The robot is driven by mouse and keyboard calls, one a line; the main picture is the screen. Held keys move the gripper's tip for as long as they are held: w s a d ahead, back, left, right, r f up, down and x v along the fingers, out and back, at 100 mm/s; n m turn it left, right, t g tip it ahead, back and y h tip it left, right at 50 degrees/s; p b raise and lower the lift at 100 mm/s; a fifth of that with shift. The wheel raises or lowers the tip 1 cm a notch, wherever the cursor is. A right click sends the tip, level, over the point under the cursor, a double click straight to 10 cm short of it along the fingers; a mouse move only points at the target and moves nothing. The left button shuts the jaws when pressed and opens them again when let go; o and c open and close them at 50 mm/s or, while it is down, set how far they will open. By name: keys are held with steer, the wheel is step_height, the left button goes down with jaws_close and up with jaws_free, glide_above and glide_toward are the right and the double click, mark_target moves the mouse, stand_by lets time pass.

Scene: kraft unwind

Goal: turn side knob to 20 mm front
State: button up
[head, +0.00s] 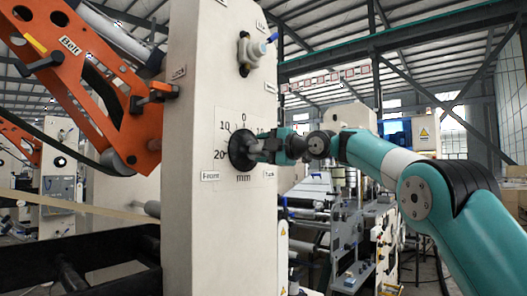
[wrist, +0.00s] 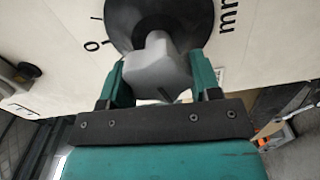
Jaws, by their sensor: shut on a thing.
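The side knob (head: 241,151) is a dark round disc on the pale machine column, under a dial scale. The scale (head: 235,127) reads 0 at the top, 10 and 20 on the left, with "mm" below and a "Front" label at lower left. In the wrist view the knob has a grey block-shaped grip (wrist: 157,68) before its dark disc (wrist: 150,22). My gripper (head: 262,149) reaches in from the right, and its green fingers (wrist: 160,80) are shut on the grey grip from both sides. The knob's pointer cannot be made out; my gripper hides part of the scale's right side.
Machinery with rollers (head: 320,200) lies behind my arm on the right.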

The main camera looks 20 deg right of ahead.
steer(key=o, duration=0.9)
steer(key=shift+b+v, duration=3.3)
steer(key=shift+v, duration=5.45)
